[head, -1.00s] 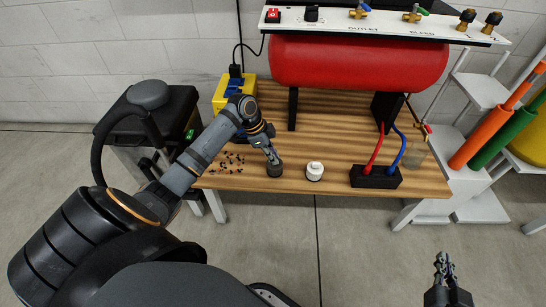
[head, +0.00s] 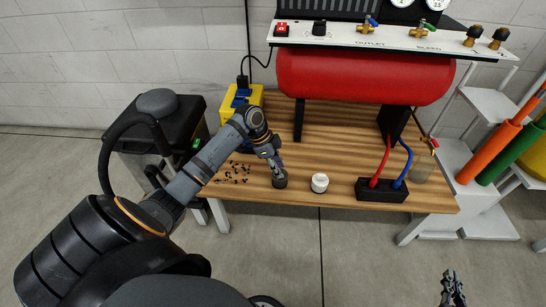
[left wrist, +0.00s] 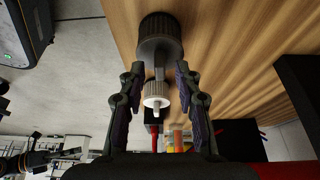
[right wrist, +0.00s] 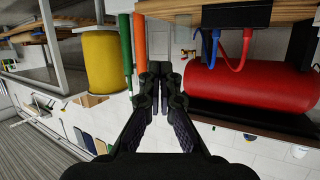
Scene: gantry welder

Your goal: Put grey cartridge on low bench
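The grey cartridge (head: 280,181), a dark ribbed cylinder, stands upright near the front edge of the wooden bench (head: 340,202). My left gripper (head: 275,160) is just over it. In the left wrist view the cartridge (left wrist: 160,36) shows a narrow stem between the fingertips of my left gripper (left wrist: 160,70), which is open with gaps on both sides. My right gripper (head: 453,285) is away from the bench at the lower right; its fingertips meet in the right wrist view (right wrist: 158,72), holding nothing. I cannot tell which surface is the low bench.
A white cartridge (head: 320,183) stands just right of the grey one. A black block (head: 381,190) with red and blue hoses is further right. Small dark bits (head: 235,173) lie left. A red tank (head: 360,76) overhangs the back.

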